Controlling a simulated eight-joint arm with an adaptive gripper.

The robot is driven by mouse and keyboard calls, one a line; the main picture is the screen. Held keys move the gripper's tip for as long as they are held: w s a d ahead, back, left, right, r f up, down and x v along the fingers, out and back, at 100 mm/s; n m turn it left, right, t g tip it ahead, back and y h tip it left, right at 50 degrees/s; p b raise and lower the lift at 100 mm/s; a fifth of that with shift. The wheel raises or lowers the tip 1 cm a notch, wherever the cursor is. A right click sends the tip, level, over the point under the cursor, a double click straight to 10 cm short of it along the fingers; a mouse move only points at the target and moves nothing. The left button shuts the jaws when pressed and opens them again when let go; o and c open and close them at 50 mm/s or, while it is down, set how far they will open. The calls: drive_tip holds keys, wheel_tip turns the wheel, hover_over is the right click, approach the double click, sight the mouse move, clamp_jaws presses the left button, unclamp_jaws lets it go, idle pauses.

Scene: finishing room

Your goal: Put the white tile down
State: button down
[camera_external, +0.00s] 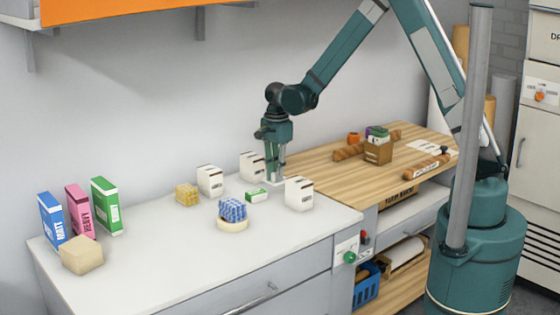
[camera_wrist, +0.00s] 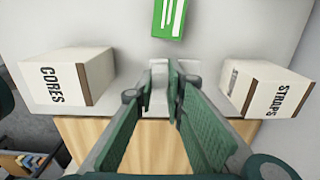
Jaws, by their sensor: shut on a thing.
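My gripper (camera_external: 275,172) points down over the white counter, close to its border with the wooden worktop. In the wrist view, its two green fingers (camera_wrist: 162,88) are closed on a small pale piece, the white tile (camera_wrist: 160,97), seen nearly edge-on. In the external view, the tile (camera_external: 272,181) is a pale patch at the fingertips, hard to tell from the counter. Whether it touches the counter is unclear. A green-and-white box (camera_external: 257,195) lies close by and also shows ahead of the fingers in the wrist view (camera_wrist: 169,18).
White boxes marked CORES (camera_wrist: 66,77) and STRAPS (camera_wrist: 266,88) flank the gripper. Another white box (camera_external: 210,180), a yellow block (camera_external: 187,194) and a blue-patterned item (camera_external: 232,208) on a round base stand nearby. The counter's left-middle (camera_external: 150,240) is clear.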

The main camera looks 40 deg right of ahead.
drive_tip(key=shift+f, duration=1.85)
drive_tip(key=shift+f+b, duration=0.15)
drive_tip(key=shift+b, duration=0.15)
drive_tip(key=c, duration=2.4)
unclamp_jaws()
drive_tip(key=shift+r+p, duration=0.65)
drive_tip(key=shift+r, duration=5.5)
